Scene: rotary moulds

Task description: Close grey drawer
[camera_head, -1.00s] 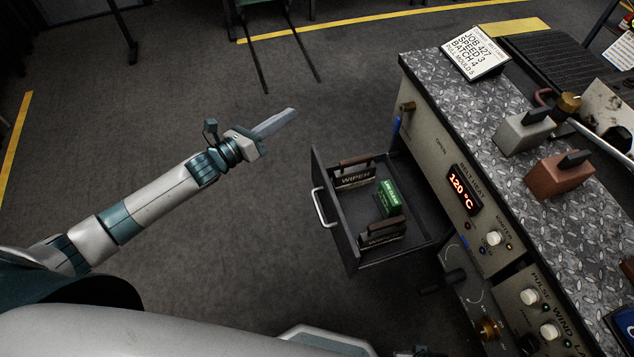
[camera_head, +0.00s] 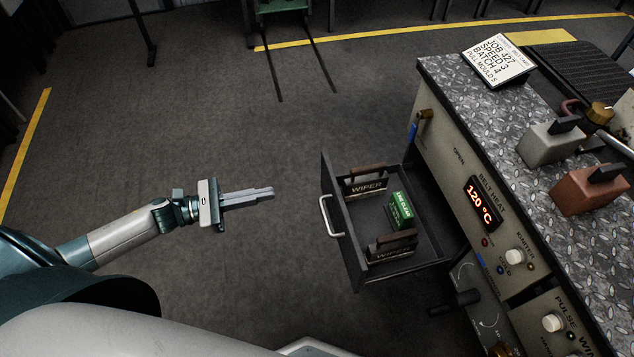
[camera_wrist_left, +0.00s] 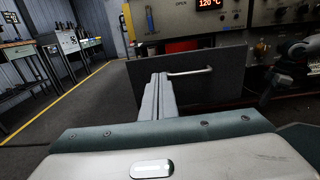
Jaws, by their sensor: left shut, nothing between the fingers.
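The grey drawer (camera_head: 347,240) stands pulled out of the left side of the machine cabinet (camera_head: 437,128). It has a pale bar handle (camera_head: 325,217) on its front. Inside lie wipers (camera_head: 366,187) with brown handles and a green box (camera_head: 401,207). My left gripper (camera_head: 272,192) is shut and empty, to the left of the drawer front and apart from it, with its fingers pointing toward it. In the left wrist view the drawer front (camera_wrist_left: 215,85) and its handle (camera_wrist_left: 190,72) show ahead of the shut fingers (camera_wrist_left: 160,80). My right gripper is not in view.
The cabinet has a 120 °C display (camera_head: 482,202), knobs and a diamond-plate top. On top are a grey block (camera_head: 550,143), a reddish block (camera_head: 590,190) and a job sign (camera_head: 498,63). The floor left of the drawer is clear.

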